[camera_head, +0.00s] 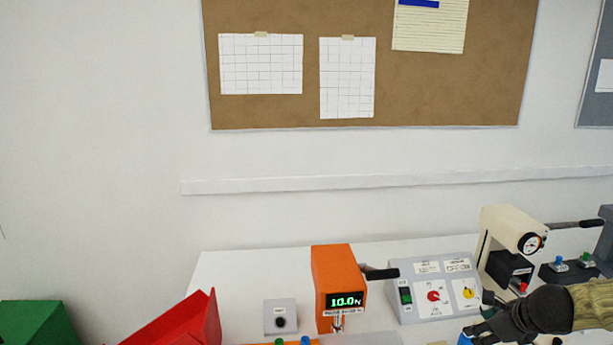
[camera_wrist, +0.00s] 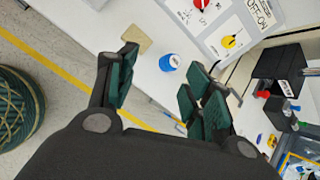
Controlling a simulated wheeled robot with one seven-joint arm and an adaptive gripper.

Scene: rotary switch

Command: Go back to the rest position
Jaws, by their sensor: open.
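My gripper (camera_head: 484,318) is at the lower right in the head view, in front of the grey switch box. In the wrist view its two dark green fingers (camera_wrist: 160,88) are spread apart with nothing held between them. The yellow knob also shows in the wrist view (camera_wrist: 229,41), beyond the fingers. A blue-topped object (camera_wrist: 169,62) stands on the table past the fingertips, touching neither finger.
An orange device (camera_head: 333,275) reading 10.0 stands left of the box. A cream press-like machine (camera_head: 511,229) stands behind and right of it. Red (camera_head: 187,322) and green (camera_head: 38,322) bins are at the lower left.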

